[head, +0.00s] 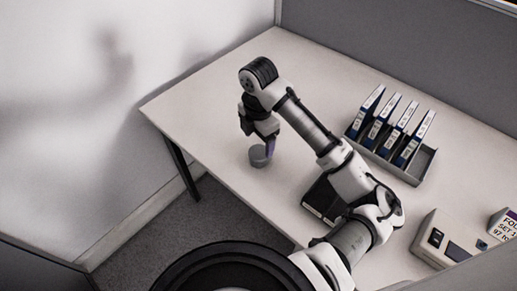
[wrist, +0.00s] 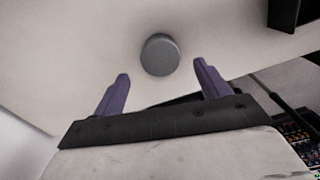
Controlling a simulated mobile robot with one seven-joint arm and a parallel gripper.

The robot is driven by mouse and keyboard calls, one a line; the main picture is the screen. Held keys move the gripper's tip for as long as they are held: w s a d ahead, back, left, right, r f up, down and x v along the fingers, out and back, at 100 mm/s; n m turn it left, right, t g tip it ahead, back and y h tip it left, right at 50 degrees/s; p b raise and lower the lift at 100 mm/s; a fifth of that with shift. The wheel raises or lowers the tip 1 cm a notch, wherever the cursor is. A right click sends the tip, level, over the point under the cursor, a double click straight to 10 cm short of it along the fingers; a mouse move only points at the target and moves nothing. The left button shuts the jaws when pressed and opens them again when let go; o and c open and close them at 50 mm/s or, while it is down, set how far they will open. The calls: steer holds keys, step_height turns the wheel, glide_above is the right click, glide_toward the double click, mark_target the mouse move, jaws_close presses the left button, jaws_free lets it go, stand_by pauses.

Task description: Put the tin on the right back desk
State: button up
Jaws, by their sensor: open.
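A small round grey tin (head: 258,157) stands on the light desk (head: 215,108) near its front left part. In the wrist view the tin (wrist: 160,55) shows as a grey disc beyond and between the two purple fingers. My gripper (head: 268,146) points down right by the tin in the head view, with a finger overlapping the tin's right side. In the wrist view my gripper (wrist: 162,85) is open, with nothing between its fingers. I cannot tell whether a finger touches the tin.
A grey tray (head: 423,168) with several blue-and-white binders (head: 388,122) stands at the back right. A dark box (head: 323,200) lies beside my arm. A beige device (head: 447,240) and a labelled block (head: 503,224) stand at the right. The desk's left and back left are clear, with a partition behind.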

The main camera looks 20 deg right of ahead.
mark_target(258, 152)
steer(key=shift+r, duration=2.8)
